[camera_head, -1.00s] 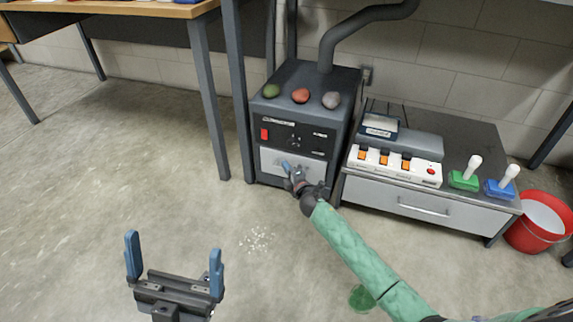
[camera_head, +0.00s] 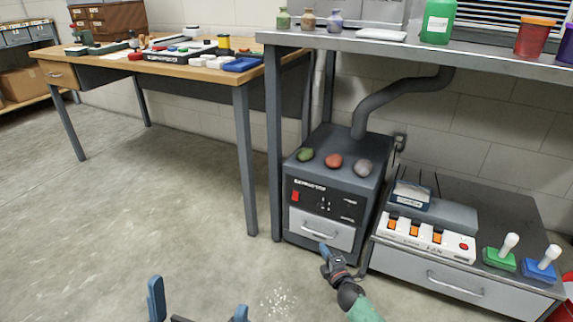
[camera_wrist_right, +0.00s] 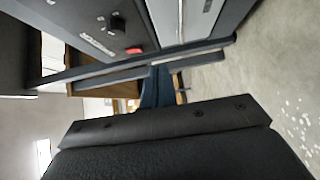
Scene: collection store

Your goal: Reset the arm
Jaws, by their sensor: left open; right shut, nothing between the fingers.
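My right gripper (camera_head: 328,254) is shut and empty in the head view, just in front of the lower front of a dark grey machine (camera_head: 300,238). Its blue fingertips are near the machine's light drawer (camera_head: 320,230); I cannot tell whether they touch it. In the right wrist view, the blue fingers (camera_wrist_right: 157,88) show partly behind the dark gripper body, with the machine's front (camera_wrist_right: 110,35) close above. My left gripper (camera_head: 198,312) is open and empty over the floor at the bottom of the head view, mostly cut off by the frame edge.
A low cabinet (camera_head: 400,262) with a switch panel (camera_head: 430,236), a green lever (camera_head: 499,262) and a blue lever (camera_head: 541,268) stands right of the machine. A metal bench (camera_head: 390,45) is above. A wooden table (camera_head: 150,66) stands at left. White bits (camera_head: 279,302) lie on the floor; the left floor is clear.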

